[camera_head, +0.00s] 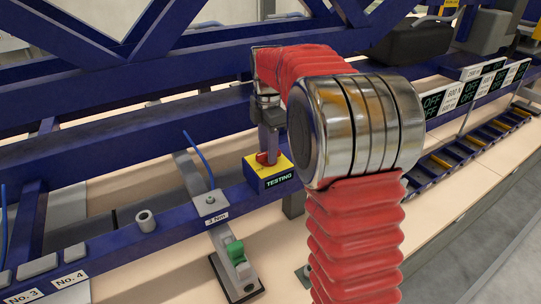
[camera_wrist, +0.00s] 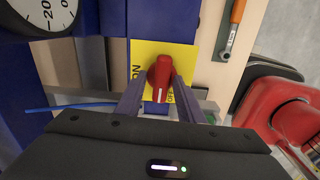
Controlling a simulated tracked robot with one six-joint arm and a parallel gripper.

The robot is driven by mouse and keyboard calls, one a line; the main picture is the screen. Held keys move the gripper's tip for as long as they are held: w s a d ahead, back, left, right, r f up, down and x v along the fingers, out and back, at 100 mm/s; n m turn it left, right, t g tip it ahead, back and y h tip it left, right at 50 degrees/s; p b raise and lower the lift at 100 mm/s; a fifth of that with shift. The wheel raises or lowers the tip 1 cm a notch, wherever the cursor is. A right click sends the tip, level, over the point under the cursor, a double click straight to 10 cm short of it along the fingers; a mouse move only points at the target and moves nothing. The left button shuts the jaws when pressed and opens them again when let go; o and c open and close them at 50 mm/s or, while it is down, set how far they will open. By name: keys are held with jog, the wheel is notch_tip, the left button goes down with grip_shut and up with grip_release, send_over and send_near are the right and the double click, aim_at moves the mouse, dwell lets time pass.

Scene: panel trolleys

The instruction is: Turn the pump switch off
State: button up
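The pump switch is a red knob (camera_wrist: 160,78) on a yellow plate (camera_wrist: 192,52) marked ON at the left and OFF below right in the wrist view. The knob's white line points down, beside the OFF mark. In the head view the red knob (camera_head: 265,158) sits on a blue box with a display reading TESTING (camera_head: 278,180). My gripper (camera_wrist: 160,84) has one finger on each side of the knob, close to it. Whether the fingers press on it I cannot tell. In the head view my gripper (camera_head: 268,150) reaches down onto the knob and partly hides it.
A round gauge (camera_wrist: 42,12) and an orange-handled tool (camera_wrist: 234,22) flank the plate. Blue beams (camera_head: 130,128) run behind my arm. Screens reading OFF (camera_head: 433,104) stand at the right.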

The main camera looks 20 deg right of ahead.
jog(key=shift+s+d+f, duration=0.15)
jog(key=shift+s+f, duration=0.1)
jog(key=shift+f, duration=0.5)
notch_tip(320, 180, up, 7)
jog(key=shift+w+r, duration=0.15)
jog(key=shift+r, duration=0.1)
jog(key=shift+s+a+r+m, duration=0.2)
jog(key=shift+s+a+m, duration=0.1)
jog(key=shift+s+a, duration=0.1)
jog(key=s+a+r+m+t, duration=0.1)
jog(key=s+a+m, duration=0.3)
jog(key=s, duration=0.3)
jog(key=s+a+r+m+t, duration=0.2)
jog(key=s+a+m, duration=0.1)
jog(key=s+m, duration=0.25)
jog(key=s+a+f+m+t, duration=0.1)
jog(key=s+a+f+m, duration=0.1)
jog(key=s, duration=0.5)
jog(key=s+a+f+m+t, duration=0.1)
jog(key=s+a+f+m, duration=0.2)
jog(key=s+f+m, duration=0.2)
jog(key=shift+s+f+m, duration=0.25)
jog(key=shift+s+m, duration=0.5)
jog(key=shift+s, duration=0.6)
